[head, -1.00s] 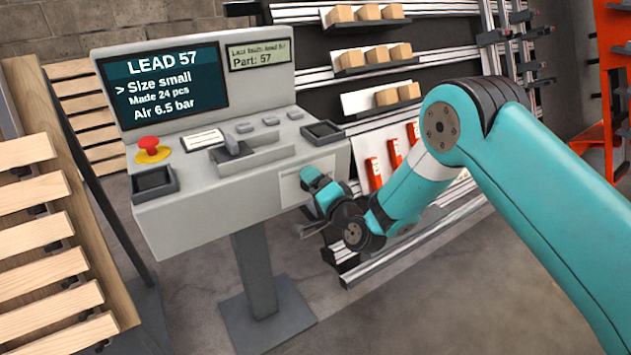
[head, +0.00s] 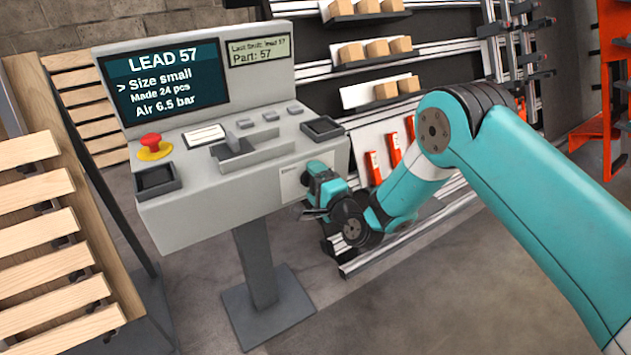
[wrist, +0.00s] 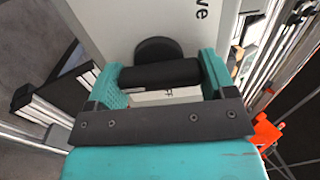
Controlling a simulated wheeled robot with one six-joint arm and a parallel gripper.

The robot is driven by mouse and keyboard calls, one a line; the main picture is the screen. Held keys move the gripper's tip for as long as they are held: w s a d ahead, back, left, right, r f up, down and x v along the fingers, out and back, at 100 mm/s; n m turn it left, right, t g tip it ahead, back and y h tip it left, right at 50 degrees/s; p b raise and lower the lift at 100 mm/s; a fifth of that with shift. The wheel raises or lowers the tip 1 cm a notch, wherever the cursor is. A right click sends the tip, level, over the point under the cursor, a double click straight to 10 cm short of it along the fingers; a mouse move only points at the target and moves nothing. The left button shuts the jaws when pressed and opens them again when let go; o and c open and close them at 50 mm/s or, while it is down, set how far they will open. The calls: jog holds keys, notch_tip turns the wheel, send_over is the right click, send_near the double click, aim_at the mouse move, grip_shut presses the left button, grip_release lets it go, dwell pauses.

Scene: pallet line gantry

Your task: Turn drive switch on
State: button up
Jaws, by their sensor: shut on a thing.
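The drive switch (wrist: 158,74) is a black bar handle on a round black base, set on the console's light front face. Part of its label, ending in "ve", shows above it in the wrist view. My gripper (wrist: 162,80) has a teal finger at each end of the bar and is shut on it. In the head view my gripper (head: 312,192) is at the white panel on the console's front; there the switch is hidden behind my wrist. Small lettering below the bar is partly covered, so I cannot read the switch's position.
A rack with boxes (head: 376,48) stands behind my arm. Wooden slats (head: 35,235) are at the left.

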jog(key=o, duration=0.9)
jog(key=b+v, duration=1.7)
jog(key=b, duration=0.6)
jog(key=shift+s+d, duration=0.15)
